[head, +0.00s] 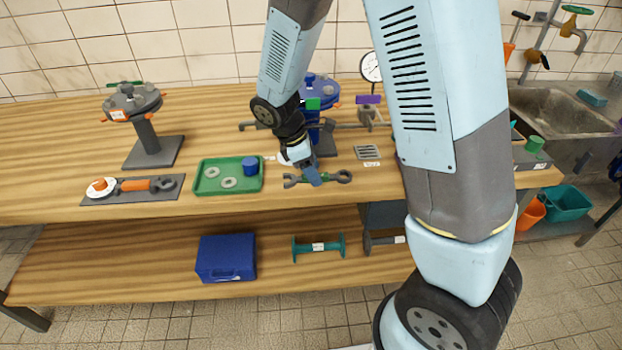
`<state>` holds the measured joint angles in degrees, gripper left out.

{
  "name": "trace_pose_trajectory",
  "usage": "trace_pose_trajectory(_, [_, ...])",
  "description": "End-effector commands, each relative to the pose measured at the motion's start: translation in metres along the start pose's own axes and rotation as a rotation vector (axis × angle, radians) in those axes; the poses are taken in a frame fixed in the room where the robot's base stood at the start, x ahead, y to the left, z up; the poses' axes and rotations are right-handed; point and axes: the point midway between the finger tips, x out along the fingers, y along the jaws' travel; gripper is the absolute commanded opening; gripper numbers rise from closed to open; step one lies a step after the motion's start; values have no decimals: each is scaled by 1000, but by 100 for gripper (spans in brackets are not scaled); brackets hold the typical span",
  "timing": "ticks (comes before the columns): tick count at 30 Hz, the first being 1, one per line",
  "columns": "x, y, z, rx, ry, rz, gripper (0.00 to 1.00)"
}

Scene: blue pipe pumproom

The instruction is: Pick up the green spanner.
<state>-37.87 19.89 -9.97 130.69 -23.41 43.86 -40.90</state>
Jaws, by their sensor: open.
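The green spanner (329,179) lies flat on the wooden bench near its front edge, with dark open ends and a green middle. My gripper (313,178) points down at the spanner, over the left-middle part of its handle. The gripper hides part of the handle. It is open, but the fingers are small in this view, and I cannot tell whether they touch or straddle the handle.
A green tray (228,190) with washers and a blue cup stands left of the spanner. A blue flanged valve (327,117) stands behind my gripper. A grey slotted plate (367,152) lies behind right. The lower shelf holds a blue case (226,258) and a teal spool (318,248).

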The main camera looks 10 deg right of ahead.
Motion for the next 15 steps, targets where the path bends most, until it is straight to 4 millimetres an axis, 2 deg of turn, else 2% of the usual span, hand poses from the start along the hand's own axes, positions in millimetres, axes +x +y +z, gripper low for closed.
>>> trace_pose_trajectory(3, [8, 0, 0, 0, 0, 0, 55])
trace_pose_trajectory(10, [9, 0, 0, 0, 1, 1, 55])
trace_pose_trajectory(15, [9, 0, 0, 0, 1, 1, 41])
